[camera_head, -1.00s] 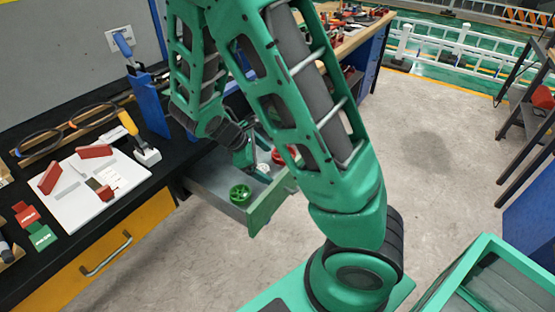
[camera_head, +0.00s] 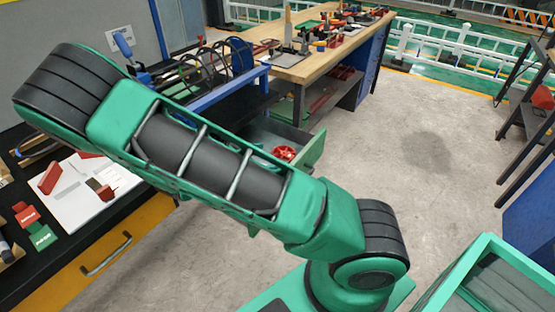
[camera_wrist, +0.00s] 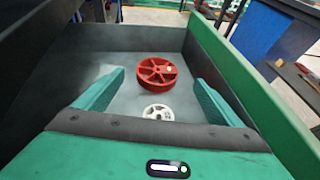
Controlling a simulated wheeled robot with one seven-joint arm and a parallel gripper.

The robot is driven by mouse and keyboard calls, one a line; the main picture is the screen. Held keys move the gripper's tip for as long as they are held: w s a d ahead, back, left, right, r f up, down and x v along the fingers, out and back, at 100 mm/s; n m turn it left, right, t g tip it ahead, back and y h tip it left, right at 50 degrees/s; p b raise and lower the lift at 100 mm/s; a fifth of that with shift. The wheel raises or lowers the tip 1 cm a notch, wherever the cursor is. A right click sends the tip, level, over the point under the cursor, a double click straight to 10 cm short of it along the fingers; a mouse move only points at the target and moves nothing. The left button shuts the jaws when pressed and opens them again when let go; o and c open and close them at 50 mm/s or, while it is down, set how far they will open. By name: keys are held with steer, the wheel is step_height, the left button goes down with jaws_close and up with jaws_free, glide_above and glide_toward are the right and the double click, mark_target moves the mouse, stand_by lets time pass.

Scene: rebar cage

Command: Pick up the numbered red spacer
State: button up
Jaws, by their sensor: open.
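The red spacer (camera_wrist: 157,71) is a spoked wheel with a small white label on it. It lies on the floor of the open drawer (camera_wrist: 228,62), and it also shows in the head view (camera_head: 284,153) just past my arm. A smaller white spoked wheel (camera_wrist: 158,112) lies nearer to me in the wrist view. My gripper (camera_wrist: 158,80) is open, with a green finger on each side of the picture. The red spacer lies beyond and between the fingertips, apart from both. In the head view my arm hides the gripper and much of the drawer.
The drawer's green wall (camera_head: 314,156) stands close on the right side. A black workbench with a white board (camera_head: 85,200) is at left. A wooden-topped bench (camera_head: 300,65) with tools stands behind. The concrete floor at right is clear.

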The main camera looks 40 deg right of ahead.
mark_target(283, 154)
steer(key=shift+f+x, duration=0.15)
steer(key=shift+x, duration=1.75)
steer(key=shift+f+x, duration=0.1)
steer(key=shift+x, duration=1.8)
steer(key=shift+w+a, duration=0.1)
steer(key=shift+a, duration=0.05)
steer(key=c, duration=1.1)
